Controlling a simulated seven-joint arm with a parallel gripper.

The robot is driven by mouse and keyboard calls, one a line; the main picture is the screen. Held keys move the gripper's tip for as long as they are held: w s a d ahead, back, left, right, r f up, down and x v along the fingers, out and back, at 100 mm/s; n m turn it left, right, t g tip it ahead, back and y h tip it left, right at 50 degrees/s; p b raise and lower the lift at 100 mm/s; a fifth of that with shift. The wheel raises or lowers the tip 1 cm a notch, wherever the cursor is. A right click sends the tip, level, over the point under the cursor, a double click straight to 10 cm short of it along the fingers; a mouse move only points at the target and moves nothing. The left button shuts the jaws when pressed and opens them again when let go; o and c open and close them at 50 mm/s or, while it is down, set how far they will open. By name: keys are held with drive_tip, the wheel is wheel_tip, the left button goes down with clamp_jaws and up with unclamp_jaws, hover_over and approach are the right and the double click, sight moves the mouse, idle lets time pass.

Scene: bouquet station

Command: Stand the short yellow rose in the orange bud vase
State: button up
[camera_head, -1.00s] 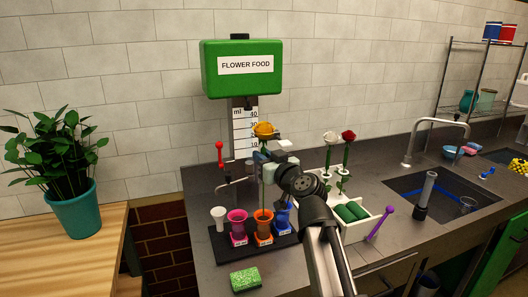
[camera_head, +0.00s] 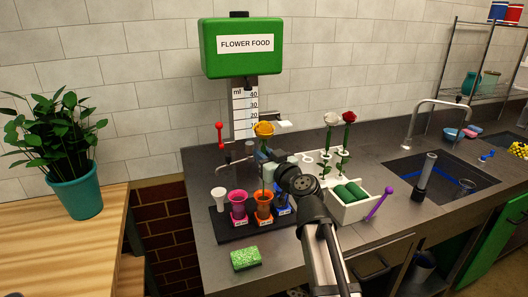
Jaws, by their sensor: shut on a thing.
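The yellow rose (camera_head: 263,129) stands upright above the vases, its bloom in front of the measuring scale. My gripper (camera_head: 265,155) is shut on the rose below its bloom. My gripper and wrist hide much of the stem. The orange bud vase (camera_head: 263,207) stands directly below the rose, in a row on a dark tray (camera_head: 225,231). I cannot tell whether the stem's lower end is inside the vase mouth.
A pink vase (camera_head: 238,205) and a white cup (camera_head: 219,200) stand left of the orange vase; a blue vase (camera_head: 283,204) is close on its right. A green sponge (camera_head: 245,259) lies in front.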

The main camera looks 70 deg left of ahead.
drive_tip(key=shift+f, duration=0.95)
idle(0.5)
drive_tip(key=o, duration=1.5)
drive_tip(key=shift+d, duration=0.2)
drive_tip(key=shift+w+d, duration=0.2)
drive_tip(key=shift+d, duration=0.95)
drive_tip(key=shift+w+d, duration=0.2)
drive_tip(key=shift+d, duration=0.9)
drive_tip(key=shift+d, duration=0.1)
drive_tip(key=shift+w+d, duration=0.25)
drive_tip(key=shift+d, duration=0.95)
drive_tip(key=shift+w+d, duration=0.2)
drive_tip(key=shift+d, duration=1)
